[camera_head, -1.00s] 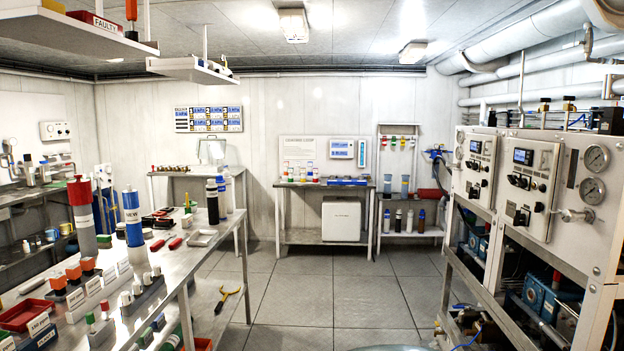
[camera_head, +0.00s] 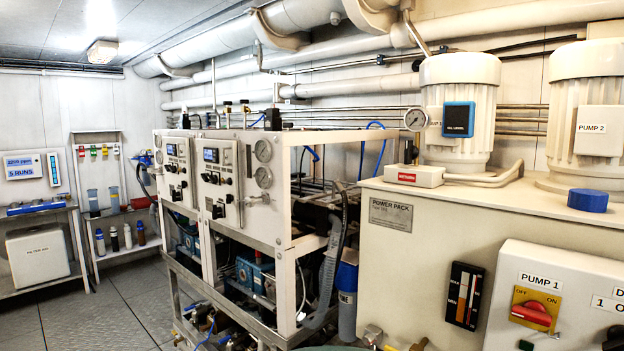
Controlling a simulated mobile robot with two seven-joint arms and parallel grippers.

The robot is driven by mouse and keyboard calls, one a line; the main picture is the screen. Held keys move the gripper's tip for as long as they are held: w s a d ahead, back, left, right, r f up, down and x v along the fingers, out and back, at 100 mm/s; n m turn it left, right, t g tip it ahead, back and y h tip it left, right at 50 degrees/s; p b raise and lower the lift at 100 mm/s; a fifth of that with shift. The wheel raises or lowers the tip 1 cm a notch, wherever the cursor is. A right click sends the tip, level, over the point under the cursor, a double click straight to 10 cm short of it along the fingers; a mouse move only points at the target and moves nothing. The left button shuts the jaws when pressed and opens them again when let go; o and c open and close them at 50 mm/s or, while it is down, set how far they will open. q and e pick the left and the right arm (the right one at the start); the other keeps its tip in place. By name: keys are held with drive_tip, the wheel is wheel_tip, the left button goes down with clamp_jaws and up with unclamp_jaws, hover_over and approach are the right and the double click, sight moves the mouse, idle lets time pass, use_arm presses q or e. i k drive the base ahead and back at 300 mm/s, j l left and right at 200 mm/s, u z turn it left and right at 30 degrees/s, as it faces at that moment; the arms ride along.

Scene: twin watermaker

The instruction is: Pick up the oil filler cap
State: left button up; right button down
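A short, round blue cap (camera_head: 588,201) sits on top of the cream power pack tank (camera_head: 440,225) at the far right, in front of the pump 2 motor. It fits the oil filler cap, though I see no label on it. Its side looks ridged and it seems to rest flat on the tank top. Neither of my grippers shows in the head view.
Two large white motors (camera_head: 458,110) stand on the tank, with a gauge (camera_head: 416,119) and a small red-labelled box (camera_head: 415,176) beside them. A pump 1 switch box (camera_head: 535,303) juts from the front. Open floor (camera_head: 100,310) lies left of the watermaker rack (camera_head: 225,190).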

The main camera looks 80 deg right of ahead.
sight(580, 199)
drive_tip(key=z, duration=4.4)
